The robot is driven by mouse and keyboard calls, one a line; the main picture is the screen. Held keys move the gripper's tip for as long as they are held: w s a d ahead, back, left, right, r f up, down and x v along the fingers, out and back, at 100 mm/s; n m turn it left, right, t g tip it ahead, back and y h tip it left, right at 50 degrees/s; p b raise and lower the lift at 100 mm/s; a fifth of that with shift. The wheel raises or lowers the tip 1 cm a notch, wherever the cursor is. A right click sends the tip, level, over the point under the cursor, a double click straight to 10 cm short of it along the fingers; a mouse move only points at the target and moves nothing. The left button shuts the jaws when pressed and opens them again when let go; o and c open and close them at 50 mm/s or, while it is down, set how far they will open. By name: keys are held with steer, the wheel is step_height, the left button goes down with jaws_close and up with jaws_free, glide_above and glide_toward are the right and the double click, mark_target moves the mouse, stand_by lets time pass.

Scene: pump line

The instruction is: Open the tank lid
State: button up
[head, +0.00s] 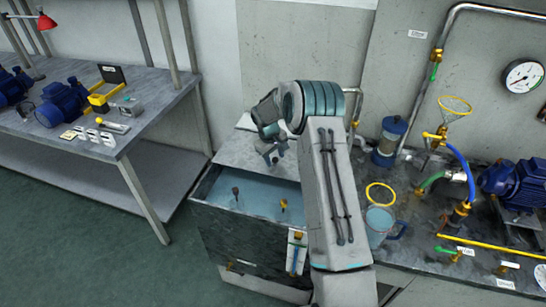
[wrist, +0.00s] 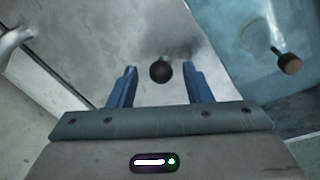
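The grey tank lid (head: 237,152) lies over the far part of the tank (head: 240,245). Bluish water shows uncovered in the near part. In the wrist view the lid (wrist: 130,35) fills the upper middle, with a round black knob (wrist: 161,71) on it. My gripper (head: 273,158) is over the lid near its edge by the water. In the wrist view my gripper (wrist: 160,82) has its two blue fingers wide apart, with the knob appearing between them and touching neither. I cannot tell their exact height relative to the knob.
A dark-tipped rod (head: 236,191) and a yellow fitting (head: 284,204) stick up in the water. A jug (head: 379,222), pipes and a blue pump (head: 518,184) are at right. A workbench (head: 105,140) with motors stands at left; open floor lies before it.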

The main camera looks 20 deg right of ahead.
steer(key=shift+r, duration=0.1)
step_height(320, 180, up, 13)
steer(key=s+a+b, duration=0.1)
steer(key=a+b, duration=0.1)
steer(key=shift+a+r, duration=0.2)
steer(key=shift+a, duration=0.05)
